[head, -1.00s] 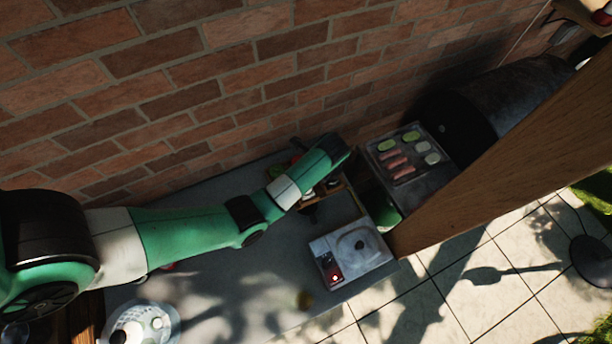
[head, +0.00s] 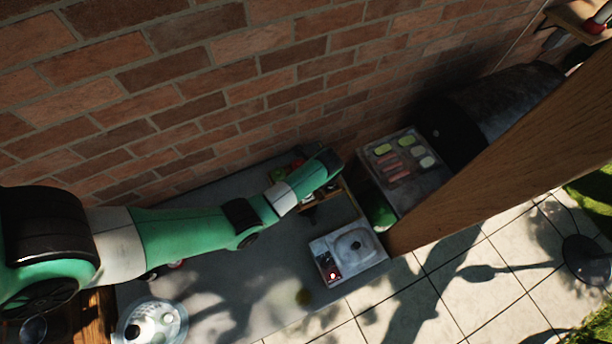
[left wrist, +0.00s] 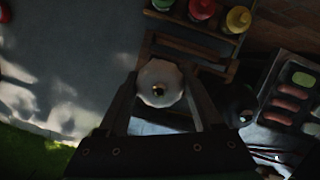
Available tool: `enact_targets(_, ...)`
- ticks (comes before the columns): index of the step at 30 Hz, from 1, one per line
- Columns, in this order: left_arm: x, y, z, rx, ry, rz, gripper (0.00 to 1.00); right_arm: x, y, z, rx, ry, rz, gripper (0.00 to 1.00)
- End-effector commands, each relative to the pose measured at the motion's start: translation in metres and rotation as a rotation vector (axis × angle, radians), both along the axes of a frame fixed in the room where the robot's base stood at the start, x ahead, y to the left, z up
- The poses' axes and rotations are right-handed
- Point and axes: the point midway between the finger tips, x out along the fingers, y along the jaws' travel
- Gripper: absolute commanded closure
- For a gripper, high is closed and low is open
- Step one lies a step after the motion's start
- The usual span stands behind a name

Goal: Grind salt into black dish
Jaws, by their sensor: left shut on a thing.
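In the left wrist view my left gripper (left wrist: 158,86) is shut on a round, pale, scalloped thing with a dark centre, which looks like the top of the salt grinder (left wrist: 160,70). The fingers lie on both sides of it. The grinder's lower part is hidden. In the head view my left arm reaches over the grey table (head: 215,265) to the wooden rack by the wall, and its gripper is not clearly visible. A dark round thing (left wrist: 235,98) lies right of the fingers in the wrist view; I cannot tell if it is the black dish. My right gripper is not in view.
A wooden rack (left wrist: 190,42) holds red, green and yellow-topped containers. A tray with sausages and green slices (head: 398,165) is beside the rack. A white hotplate (head: 350,252) with a red light stands at the table's right. A glass bowl (head: 150,322) is at front left.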

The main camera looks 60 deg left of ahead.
Motion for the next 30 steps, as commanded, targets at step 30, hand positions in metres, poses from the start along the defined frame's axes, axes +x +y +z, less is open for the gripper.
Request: enact_targets(30,-0.001,0.000,-0.002,0.001,0.000,-0.391,1.00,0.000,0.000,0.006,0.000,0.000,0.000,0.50)
